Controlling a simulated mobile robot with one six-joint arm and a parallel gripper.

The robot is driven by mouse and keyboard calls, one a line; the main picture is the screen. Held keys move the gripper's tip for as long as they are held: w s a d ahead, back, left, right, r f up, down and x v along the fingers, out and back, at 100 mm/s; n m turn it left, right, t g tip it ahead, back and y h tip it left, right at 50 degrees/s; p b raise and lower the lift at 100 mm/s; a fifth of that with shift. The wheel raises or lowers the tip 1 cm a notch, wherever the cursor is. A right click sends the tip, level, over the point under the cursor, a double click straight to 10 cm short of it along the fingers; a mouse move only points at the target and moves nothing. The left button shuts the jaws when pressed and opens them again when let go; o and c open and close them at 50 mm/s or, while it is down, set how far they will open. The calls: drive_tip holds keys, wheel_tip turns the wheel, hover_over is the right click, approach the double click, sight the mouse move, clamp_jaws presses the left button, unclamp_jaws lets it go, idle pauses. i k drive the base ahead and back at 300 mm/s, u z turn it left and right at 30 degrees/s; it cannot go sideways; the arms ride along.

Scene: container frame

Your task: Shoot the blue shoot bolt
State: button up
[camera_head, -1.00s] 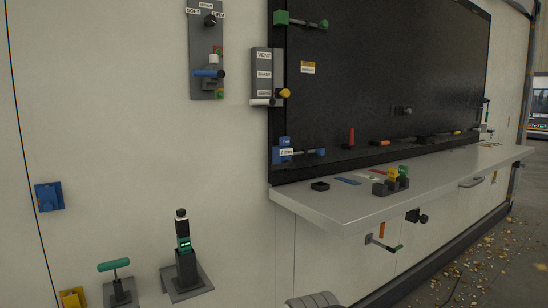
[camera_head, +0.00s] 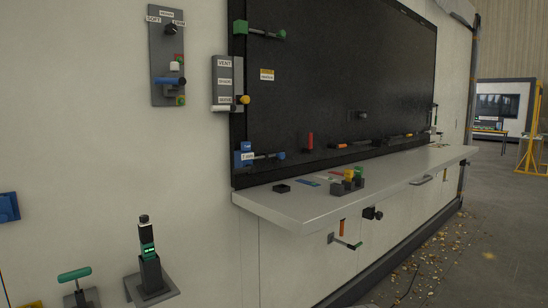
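The blue shoot bolt (camera_head: 262,156) is at the lower left corner of the black panel (camera_head: 340,90). It has a blue bracket with a small white label, a dark rod running to the right, and a blue ball knob at the rod's right end. The label is too small to read for sure. A similar green bolt (camera_head: 262,32) sits at the panel's upper left corner. My gripper is not in view.
A grey shelf (camera_head: 300,209) juts out below the panel and carries small coloured blocks. Left of the panel are a control plate (camera_head: 167,60) and a VENT box (camera_head: 227,84). A device on a stand (camera_head: 149,265) and a green T-handle (camera_head: 75,274) are lower left. Floor at right has scattered debris.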

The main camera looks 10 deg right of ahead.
sight(281, 156)
drive_tip(key=z, duration=0.05)
drive_tip(key=i, duration=1)
drive_tip(key=z, duration=0.05)
